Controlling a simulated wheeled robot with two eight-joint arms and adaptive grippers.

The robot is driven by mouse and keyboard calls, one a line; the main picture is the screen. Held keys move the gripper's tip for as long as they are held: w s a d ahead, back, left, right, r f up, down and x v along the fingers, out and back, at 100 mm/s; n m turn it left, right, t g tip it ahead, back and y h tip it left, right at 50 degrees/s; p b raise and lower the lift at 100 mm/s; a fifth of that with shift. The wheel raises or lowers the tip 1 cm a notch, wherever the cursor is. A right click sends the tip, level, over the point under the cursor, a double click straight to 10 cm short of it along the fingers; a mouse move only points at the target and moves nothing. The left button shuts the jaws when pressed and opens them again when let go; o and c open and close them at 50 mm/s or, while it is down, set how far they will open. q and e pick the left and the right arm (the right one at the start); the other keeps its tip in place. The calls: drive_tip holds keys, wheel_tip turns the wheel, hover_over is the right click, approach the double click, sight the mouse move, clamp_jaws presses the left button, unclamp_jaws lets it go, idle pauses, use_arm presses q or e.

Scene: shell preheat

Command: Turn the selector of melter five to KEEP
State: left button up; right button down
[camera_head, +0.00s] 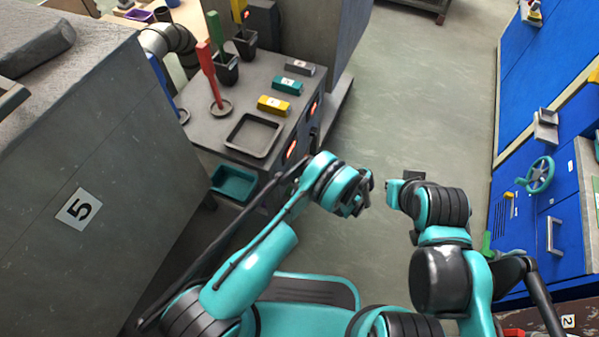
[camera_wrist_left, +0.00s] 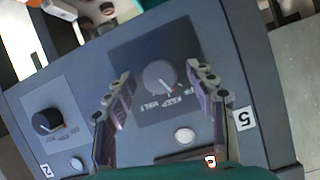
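The selector (camera_wrist_left: 160,77) of melter five is a round grey knob on a dark panel in the left wrist view. Its pointer slants to the lower right, near the upside-down KEEP lettering; I cannot tell exactly which mark it meets. A label 5 (camera_wrist_left: 245,118) is to its right. My left gripper (camera_wrist_left: 159,71) is open, its two fingers apart on either side of the knob in the picture; no contact shows. In the head view my left gripper (camera_head: 364,187) is small and its fingers are partly hidden. My right gripper (camera_head: 393,191) is close to it, its opening unclear.
A second knob (camera_wrist_left: 47,122) and a label 2 (camera_wrist_left: 46,170) are on the same panel. A white round button (camera_wrist_left: 184,135) is below the selector. In the head view, a grey bench (camera_head: 262,75) carries a tray and several coloured blocks. Blue cabinets (camera_head: 548,75) stand right; floor between is clear.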

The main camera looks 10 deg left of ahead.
use_arm(q)
drive_tip(key=v, duration=0.7)
drive_tip(key=shift+d, duration=0.25)
drive_tip(key=shift+s, duration=0.1)
